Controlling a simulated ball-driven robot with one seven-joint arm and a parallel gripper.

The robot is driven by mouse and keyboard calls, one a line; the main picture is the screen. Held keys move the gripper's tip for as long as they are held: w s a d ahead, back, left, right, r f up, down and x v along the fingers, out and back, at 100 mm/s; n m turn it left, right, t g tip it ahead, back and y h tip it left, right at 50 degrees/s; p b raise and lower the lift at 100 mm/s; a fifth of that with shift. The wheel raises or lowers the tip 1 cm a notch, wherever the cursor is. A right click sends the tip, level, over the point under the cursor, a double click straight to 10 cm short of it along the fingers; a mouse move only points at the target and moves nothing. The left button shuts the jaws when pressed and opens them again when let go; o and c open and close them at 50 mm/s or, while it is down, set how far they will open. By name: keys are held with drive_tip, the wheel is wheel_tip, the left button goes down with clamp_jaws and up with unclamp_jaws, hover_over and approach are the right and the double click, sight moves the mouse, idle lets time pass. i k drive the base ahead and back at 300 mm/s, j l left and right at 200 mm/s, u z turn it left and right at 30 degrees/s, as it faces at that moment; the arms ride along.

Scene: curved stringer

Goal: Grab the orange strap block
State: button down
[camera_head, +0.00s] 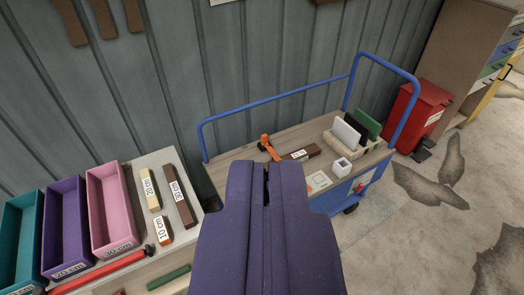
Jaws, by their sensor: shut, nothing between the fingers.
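My gripper (266,180) is purple and points away from me at the bottom centre. It is shut and empty, with only a thin dark slit between its fingers. An orange item (267,147) with a dark end lies on the wooden top of the blue-railed cart (235,158), just beyond my fingertips in the picture. I cannot tell whether it is a strap block. A short orange-brown block (166,241) with a white "10 cm" label lies on the light table at the left. My gripper appears apart from both, and its body hides part of the cart.
Teal (18,232), purple (65,225) and pink (110,205) bins stand at the left. Labelled pieces, a red bar (100,272) and a green piece (168,277) lie nearby. The cart carries a rack of panels (350,133) and a white cube (341,167). A red bin (418,115) stands right.

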sight(264, 136)
drive_tip(key=i+l+u, duration=0.1)
drive_tip(key=i+l, duration=0.2)
drive_tip(key=i+l+u, duration=0.15)
drive_tip(key=i+l, duration=0.15)
drive_tip(key=i+l+u, duration=0.1)
drive_tip(key=i+l, duration=0.25)
drive_tip(key=i+l+u, duration=0.15)
drive_tip(key=i+l, duration=0.2)
drive_tip(key=i+l+u, duration=0.1)
drive_tip(key=i+l, duration=0.15)
drive_tip(key=l, duration=0.15)
drive_tip(key=i+l+u, duration=0.15)
drive_tip(key=i+l, duration=0.15)
drive_tip(key=l, duration=0.15)
drive_tip(key=i+l+u, duration=0.1)
drive_tip(key=i+l, duration=0.15)
drive_tip(key=l, duration=0.2)
drive_tip(key=i+l+u, duration=0.15)
drive_tip(key=l, duration=0.3)
drive_tip(key=i, duration=0.05)
